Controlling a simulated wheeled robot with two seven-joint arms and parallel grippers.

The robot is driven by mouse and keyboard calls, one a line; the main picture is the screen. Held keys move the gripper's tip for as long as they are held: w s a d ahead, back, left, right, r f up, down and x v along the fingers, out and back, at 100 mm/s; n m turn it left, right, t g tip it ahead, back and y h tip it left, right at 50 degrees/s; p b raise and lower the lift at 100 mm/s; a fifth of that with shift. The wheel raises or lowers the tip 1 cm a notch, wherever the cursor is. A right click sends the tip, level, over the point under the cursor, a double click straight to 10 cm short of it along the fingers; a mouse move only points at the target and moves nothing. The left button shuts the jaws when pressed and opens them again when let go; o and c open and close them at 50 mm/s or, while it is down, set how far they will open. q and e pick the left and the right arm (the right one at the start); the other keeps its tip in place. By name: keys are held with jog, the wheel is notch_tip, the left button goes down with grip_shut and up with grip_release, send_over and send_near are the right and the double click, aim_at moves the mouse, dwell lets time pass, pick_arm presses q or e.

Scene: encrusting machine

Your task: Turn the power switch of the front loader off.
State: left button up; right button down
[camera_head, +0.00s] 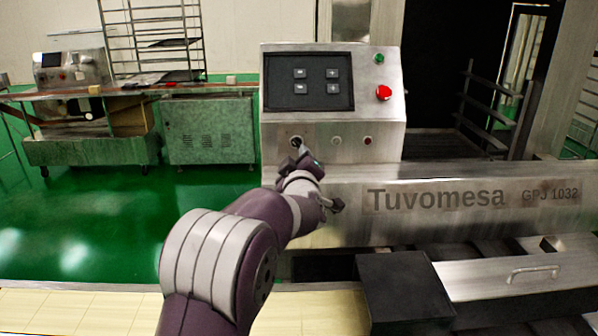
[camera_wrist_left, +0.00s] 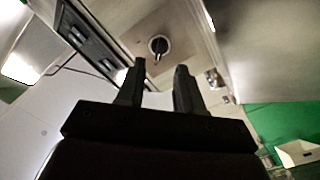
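The power switch is a small black rotary knob (camera_head: 296,141) at the lower left of the steel machine's control face (camera_head: 317,132). In the left wrist view the knob (camera_wrist_left: 158,46) sits on a round dark base, its handle pointing roughly down in the picture. My left gripper (camera_head: 298,158) is just below and in front of the knob in the head view, partly overlapping that area. In the left wrist view my left gripper (camera_wrist_left: 161,66) is open and empty, and the knob appears beyond the gap between its fingertips, apart from them. My right gripper is not seen.
The control face also carries a dark button panel (camera_head: 308,82), a green button (camera_head: 379,58), a red button (camera_head: 383,92) and small round fittings (camera_head: 336,140). The steel housing marked Tuvomesa (camera_head: 470,200) extends right. Green floor (camera_head: 205,190) is open at the left.

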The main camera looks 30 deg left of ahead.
pick_arm(q)
jog(key=v, duration=0.6)
jog(key=shift+s, duration=0.25)
jog(key=shift+d, duration=0.1)
jog(key=s+d+f+m+g+h, duration=0.3)
jog(key=d+f+m+h, duration=0.15)
jog(key=f, duration=0.35)
jog(key=s+d+f+m+g+h, duration=0.25)
jog(key=d+f+m+h, duration=0.2)
jog(key=f, duration=0.35)
jog(key=s+d+f+m+g, duration=0.1)
jog(key=s+f, duration=0.1)
jog(key=s, duration=0.1)
jog(key=s+d+f+m+g, duration=0.1)
jog(key=s+d+f+g, duration=0.1)
jog(key=s, duration=0.1)
jog(key=s+d+f+m+g, duration=0.1)
jog(key=s+f+m, duration=0.1)
jog(key=s+f, duration=0.1)
jog(key=shift+s+d+g+h, duration=0.15)
jog(key=shift+s+g+h, duration=0.2)
jog(key=shift+s+h, duration=0.05)
jog(key=s+d+f+m+g, duration=0.1)
jog(key=s+f+m+g, duration=0.25)
jog(key=s, duration=0.65)
notch_tip(320, 180, up, 16)
jog(key=p, duration=1.5)
jog(key=shift+w+d+n, duration=0.3)
jog(key=shift+w+n, duration=0.05)
jog(key=shift+w, duration=0.15)
